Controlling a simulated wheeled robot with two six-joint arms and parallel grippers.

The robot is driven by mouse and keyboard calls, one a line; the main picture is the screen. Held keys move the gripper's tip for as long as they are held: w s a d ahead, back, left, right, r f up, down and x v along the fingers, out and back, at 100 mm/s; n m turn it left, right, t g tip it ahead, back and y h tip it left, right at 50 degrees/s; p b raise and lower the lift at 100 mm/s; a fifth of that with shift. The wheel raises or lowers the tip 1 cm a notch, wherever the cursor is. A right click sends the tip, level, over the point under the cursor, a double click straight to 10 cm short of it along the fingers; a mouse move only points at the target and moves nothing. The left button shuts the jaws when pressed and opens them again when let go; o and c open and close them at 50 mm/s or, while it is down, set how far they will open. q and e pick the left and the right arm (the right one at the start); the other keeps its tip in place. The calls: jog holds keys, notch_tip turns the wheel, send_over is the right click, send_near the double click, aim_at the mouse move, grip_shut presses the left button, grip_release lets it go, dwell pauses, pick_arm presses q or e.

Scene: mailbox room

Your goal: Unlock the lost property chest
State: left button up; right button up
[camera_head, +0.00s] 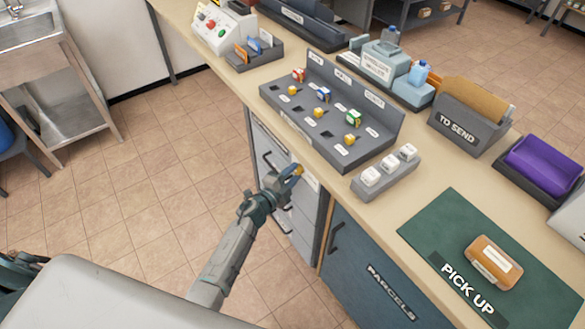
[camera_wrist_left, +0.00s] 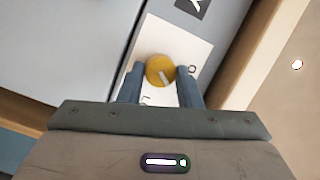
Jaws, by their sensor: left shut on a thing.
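The grey drawer chest (camera_head: 300,215) stands under the counter, with handles on its front. A white lock plate (camera_wrist_left: 200,52) on it carries a round yellow knob (camera_wrist_left: 160,71) with a pale mark at its middle and lower right. Small marks show on the plate right of the knob and below it. My left gripper (camera_head: 291,172) is at the chest's upper right front. Its two blue fingers (camera_wrist_left: 160,84) are shut on the knob, one on each side. In the head view the knob (camera_head: 298,170) is partly hidden by the fingers. My right gripper is not in view.
A blue parcels cabinet (camera_head: 363,262) adjoins the chest on the right. On the counter are a sorting rack (camera_head: 385,125) with coloured blocks, a holder (camera_head: 388,178) with white blocks, and a green pick-up mat (camera_head: 440,218) with an orange-brown item.

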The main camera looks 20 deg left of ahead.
pick_arm(q)
jog(key=shift+w+a+r+n+g+p, duration=0.15)
jog(key=shift+n+g+p, duration=0.4)
jog(key=shift+n+p, duration=1.65)
jog(key=shift+s+d+r+n+g+p, duration=0.15)
jog(key=shift+n+g+p, duration=0.6)
jog(key=shift+p, duration=2.7)
jog(key=shift+a+n, duration=0.1)
jog(key=shift+n, duration=0.15)
jog(key=shift+f, duration=0.1)
jog(key=o, duration=1)
jog(key=shift+w, duration=0.1)
jog(key=p+v, duration=0.1)
jog(key=v, duration=1)
jog(key=shift+f, duration=0.2)
jog(key=shift+w, duration=0.1)
